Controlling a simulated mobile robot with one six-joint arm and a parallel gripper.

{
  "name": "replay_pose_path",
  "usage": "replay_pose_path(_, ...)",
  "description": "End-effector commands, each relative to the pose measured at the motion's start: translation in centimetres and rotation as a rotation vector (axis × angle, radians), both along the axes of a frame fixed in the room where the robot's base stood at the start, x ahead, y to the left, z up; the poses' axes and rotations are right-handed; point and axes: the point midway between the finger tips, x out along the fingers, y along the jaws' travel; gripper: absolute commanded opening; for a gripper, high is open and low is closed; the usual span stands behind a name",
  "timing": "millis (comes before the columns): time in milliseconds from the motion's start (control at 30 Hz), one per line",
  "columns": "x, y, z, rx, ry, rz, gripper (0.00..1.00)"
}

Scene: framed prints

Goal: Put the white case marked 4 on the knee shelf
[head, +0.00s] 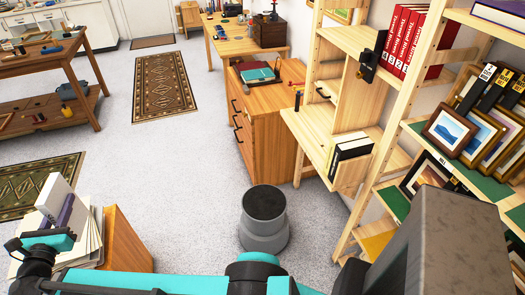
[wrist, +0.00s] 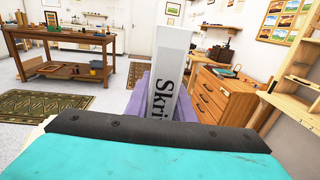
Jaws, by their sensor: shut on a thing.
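My gripper (head: 66,212) is at the lower left of the head view, its purple fingers shut on a white case (head: 55,192). In the wrist view the white case (wrist: 172,70) stands upright between the purple fingers, with black lettering starting "Skri" on its spine. No number 4 shows on it. On the right is a pale wooden shelf unit (head: 401,110) with several levels. Which board is the knee shelf is not marked; a low yellowish board (head: 377,246) shows near its bottom, partly hidden by my arm.
Framed pictures (head: 449,130) stand on a green-lined shelf, red books (head: 402,42) above. A black-and-white pair of cases (head: 349,150) sits in a pale wooden cabinet. A grey cylinder (head: 263,218) stands on the floor. Pale sheets or cases (head: 87,243) lie below my gripper.

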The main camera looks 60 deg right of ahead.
Motion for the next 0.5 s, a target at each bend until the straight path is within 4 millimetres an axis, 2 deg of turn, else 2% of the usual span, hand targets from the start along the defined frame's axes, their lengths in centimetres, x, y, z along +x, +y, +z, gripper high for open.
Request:
replay_pose_path(267, 0.8, -7.6, -0.4, 0.001, -0.001, -0.116, 0.0)
replay_pose_path(500, 0.6, -14.7, -0.7, 0.002, -0.001, -0.22, 0.0)
